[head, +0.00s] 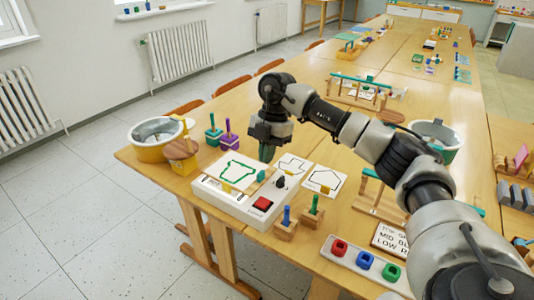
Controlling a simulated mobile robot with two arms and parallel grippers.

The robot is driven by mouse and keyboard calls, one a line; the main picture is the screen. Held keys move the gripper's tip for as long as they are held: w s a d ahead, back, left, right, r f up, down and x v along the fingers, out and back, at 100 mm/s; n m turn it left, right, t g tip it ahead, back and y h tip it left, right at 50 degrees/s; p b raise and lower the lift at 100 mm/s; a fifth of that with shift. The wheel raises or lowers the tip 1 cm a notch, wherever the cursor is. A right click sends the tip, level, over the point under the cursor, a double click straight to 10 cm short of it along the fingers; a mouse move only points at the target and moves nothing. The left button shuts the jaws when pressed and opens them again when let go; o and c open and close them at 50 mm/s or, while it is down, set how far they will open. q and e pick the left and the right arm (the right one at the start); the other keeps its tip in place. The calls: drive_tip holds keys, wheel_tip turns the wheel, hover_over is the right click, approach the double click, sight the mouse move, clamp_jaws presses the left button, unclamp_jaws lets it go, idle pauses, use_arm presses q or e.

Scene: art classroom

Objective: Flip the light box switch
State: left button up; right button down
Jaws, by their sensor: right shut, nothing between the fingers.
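The white light box (213,196) lies flat near the front left corner of the long table. A sheet with a green outline lies on its top. Its red switch (262,203) is on the box's right part, and a black knob (280,182) is behind it. I cannot tell the switch's position. My right gripper (267,153) is shut and empty, pointing down above the back edge of the box, up from the switch in the picture. It looks apart from the switch. My left gripper is not in view.
Wooden blocks with blue and green pegs (312,212) stand right of the box. A white tray with red, blue and green pieces (340,268) lies at the front.

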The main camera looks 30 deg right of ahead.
sight(262, 197)
drive_tip(key=x, duration=0.9)
drive_tip(key=shift+d+f, duration=0.3)
drive_tip(key=shift+f, duration=0.55)
drive_tip(key=shift+w+d+f+y, duration=0.1)
drive_tip(key=shift+f+y, duration=0.15)
drive_tip(key=shift+y, duration=0.05)
drive_tip(key=shift+r, duration=0.1)
drive_tip(key=shift+r+p, duration=0.75)
drive_tip(key=shift+p, duration=0.2)
